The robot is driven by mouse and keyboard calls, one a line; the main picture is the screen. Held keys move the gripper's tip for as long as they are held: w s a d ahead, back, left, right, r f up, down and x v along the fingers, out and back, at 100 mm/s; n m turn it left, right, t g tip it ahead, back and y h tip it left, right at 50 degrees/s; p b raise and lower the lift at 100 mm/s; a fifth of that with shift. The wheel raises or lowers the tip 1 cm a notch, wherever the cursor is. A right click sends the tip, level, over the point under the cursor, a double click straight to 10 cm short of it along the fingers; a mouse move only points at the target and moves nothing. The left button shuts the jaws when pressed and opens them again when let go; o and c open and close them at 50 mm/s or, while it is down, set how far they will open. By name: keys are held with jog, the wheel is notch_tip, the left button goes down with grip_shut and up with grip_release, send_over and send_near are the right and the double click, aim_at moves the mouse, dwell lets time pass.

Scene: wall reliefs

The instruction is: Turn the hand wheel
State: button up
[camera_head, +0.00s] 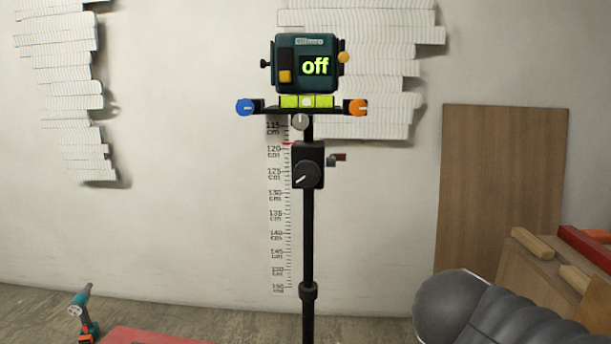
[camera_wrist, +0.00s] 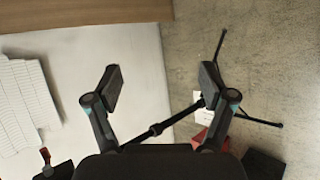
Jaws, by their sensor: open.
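A black stand (camera_head: 308,230) rises in the middle of the head view. On it sits a black box with a round dark knob (camera_head: 306,174) with a white mark, and a small crank (camera_head: 337,158) sticks out at its right. Above are a grey knob (camera_head: 300,121), a blue knob (camera_head: 245,107) and an orange knob (camera_head: 358,107). I cannot tell for certain which is the hand wheel. My gripper (camera_wrist: 160,86) is open and empty in the wrist view. The stand's pole (camera_wrist: 165,124) runs obliquely behind its fingers; its distance is unclear.
A height scale (camera_head: 288,210) marks the wall behind. A wooden board (camera_head: 500,190) leans at right. A drill (camera_head: 84,315) stands lower left. Tripod legs (camera_wrist: 255,119) spread over the floor.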

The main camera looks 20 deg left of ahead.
jog(key=w+a+r+n+t+y, duration=0.1)
jog(key=w+a+r+n+t, duration=0.1)
jog(key=a+r+n, duration=0.4)
jog(key=w+a+r+n+t+y, duration=0.1)
jog(key=w+a+r+n+t, duration=0.25)
jog(key=a, duration=0.55)
jog(key=n+t+y+p, duration=0.1)
jog(key=n+t+y, duration=0.3)
jog(key=n, duration=0.6)
send_near(305, 176)
jog(key=shift+m+g+y, duration=0.3)
jog(key=shift+m+g, duration=0.05)
jog(key=shift+g, duration=0.3)
jog(key=w, duration=0.3)
jog(key=w+p, duration=0.1)
jog(key=w, duration=0.3)
jog(key=w+a+r, duration=0.1)
jog(key=w, duration=0.2)
jog(key=shift+w+r, duration=0.1)
jog(key=shift+w, duration=0.2)
jog(key=c, duration=1.2)
